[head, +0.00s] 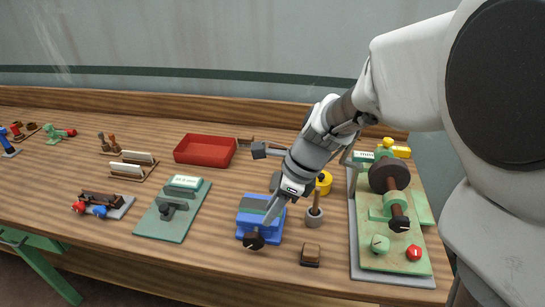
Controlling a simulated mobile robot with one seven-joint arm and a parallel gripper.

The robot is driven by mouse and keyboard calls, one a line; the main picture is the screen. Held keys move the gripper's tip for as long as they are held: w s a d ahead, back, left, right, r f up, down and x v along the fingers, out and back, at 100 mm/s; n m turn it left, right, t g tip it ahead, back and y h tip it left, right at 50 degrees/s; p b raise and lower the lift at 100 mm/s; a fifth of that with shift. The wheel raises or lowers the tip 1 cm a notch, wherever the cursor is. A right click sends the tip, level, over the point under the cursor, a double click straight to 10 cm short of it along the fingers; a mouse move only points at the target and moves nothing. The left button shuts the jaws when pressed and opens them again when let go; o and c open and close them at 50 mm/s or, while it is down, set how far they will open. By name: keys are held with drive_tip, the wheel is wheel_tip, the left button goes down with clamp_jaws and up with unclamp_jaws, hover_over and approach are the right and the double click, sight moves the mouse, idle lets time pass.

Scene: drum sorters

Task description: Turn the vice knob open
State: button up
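The blue vice (246,228) stands on the wooden bench in the middle of the head view. Its dark round knob (254,242) sticks out at the front, with a small light mark on its face. My gripper (272,214) reaches down from the upper right. Its narrow grey tip is over the right side of the vice, just above and right of the knob, and overlaps the vice in the picture. I cannot tell whether it touches. The gripper is seen edge-on, so its finger gap is hidden. My gripper also covers part of the vice's top right.
A grey cup with a wooden-handled tool (315,212) and a small brown block (310,255) stand close right of the vice. A green machine board (385,262) with drums and knobs lies further right. A green plate (160,232) and red tray (205,150) are left.

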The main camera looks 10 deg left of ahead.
sight(255, 235)
drive_tip(key=b+x, duration=0.3)
drive_tip(key=x, duration=0.9)
drive_tip(key=shift+f, duration=0.35)
clamp_jaws()
